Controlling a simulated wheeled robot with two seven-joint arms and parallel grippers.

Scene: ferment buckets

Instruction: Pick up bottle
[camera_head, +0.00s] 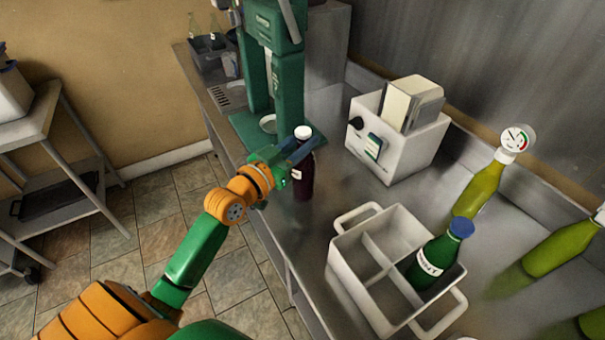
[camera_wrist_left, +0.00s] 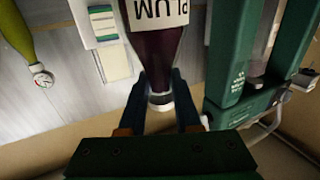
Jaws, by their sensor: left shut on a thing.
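A dark purple bottle (camera_head: 304,180) with a white cap stands at the left edge of the metal counter in the head view. My left gripper (camera_head: 300,152) is shut on its upper part, just below the cap. In the left wrist view the bottle (camera_wrist_left: 158,52) has a label reading PLUM and its neck lies between the fingers of the left gripper (camera_wrist_left: 160,100). In the head view the bottle looks upright; whether its base touches the counter I cannot tell. My right gripper is not in view.
A green press (camera_head: 290,85) stands just behind the bottle. A white carrier (camera_head: 352,275) holding a green bottle (camera_head: 435,258) is at front right. A white box (camera_head: 402,150) stands behind it.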

